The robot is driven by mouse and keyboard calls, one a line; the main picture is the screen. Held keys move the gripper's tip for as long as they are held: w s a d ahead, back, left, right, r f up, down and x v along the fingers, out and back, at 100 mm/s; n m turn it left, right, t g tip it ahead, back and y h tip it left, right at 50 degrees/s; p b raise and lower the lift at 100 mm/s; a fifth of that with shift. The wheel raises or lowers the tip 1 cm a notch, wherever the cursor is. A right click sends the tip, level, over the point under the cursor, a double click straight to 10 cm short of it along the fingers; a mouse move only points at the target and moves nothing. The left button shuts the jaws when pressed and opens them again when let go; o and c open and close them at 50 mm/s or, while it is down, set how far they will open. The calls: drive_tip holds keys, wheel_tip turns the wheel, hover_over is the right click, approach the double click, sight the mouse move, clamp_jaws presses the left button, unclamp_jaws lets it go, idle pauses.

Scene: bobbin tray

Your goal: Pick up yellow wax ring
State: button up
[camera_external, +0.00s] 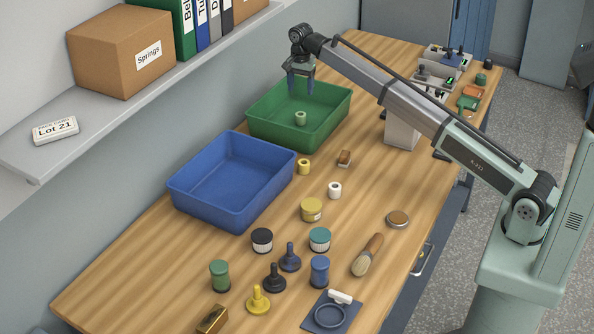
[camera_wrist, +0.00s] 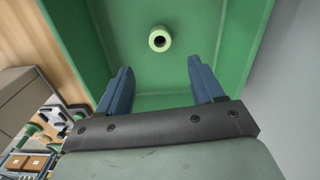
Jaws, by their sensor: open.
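A small yellow ring (camera_external: 303,167), which looks like the yellow wax ring, stands on the wooden table between the blue tray and the green tray's near corner. My gripper (camera_external: 300,88) is open and empty above the green tray (camera_external: 335,118), well behind the yellow ring. In the wrist view my gripper (camera_wrist: 160,72) shows two blue fingers spread apart. A pale green ring (camera_external: 300,119) lies inside the green tray, below the gripper; it also shows in the wrist view (camera_wrist: 159,39), beyond the fingertips. The yellow ring is not seen in the wrist view.
An empty blue tray (camera_external: 181,199) is left of the yellow ring. A white ring (camera_external: 335,189), a yellow-lidded tin (camera_external: 311,211) and a small brown-topped block (camera_external: 344,159) stand near it. Several spools, pawn-shaped pieces and a brush (camera_external: 367,256) fill the front. A shelf (camera_external: 130,105) overhangs the left.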

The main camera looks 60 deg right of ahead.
drive_tip(key=shift+o, duration=0.5)
drive_tip(key=m+t+y, duration=0.3)
drive_tip(key=m+y, duration=0.1)
drive_tip(key=m, duration=0.5)
approach(304, 164)
drive_tip(key=shift+w+d+x, duration=0.1)
drive_tip(key=shift+d+x, duration=0.05)
drive_tip(key=shift+x, duration=1.6)
drive_tip(key=shift+w+d+x, duration=0.1)
drive_tip(key=shift+d+x, duration=0.1)
drive_tip(key=shift+x, duration=1.5)
drive_tip(key=shift+d+x, duration=0.15)
drive_tip(key=shift+x, duration=1.6)
drive_tip(key=shift+f, duration=0.1)
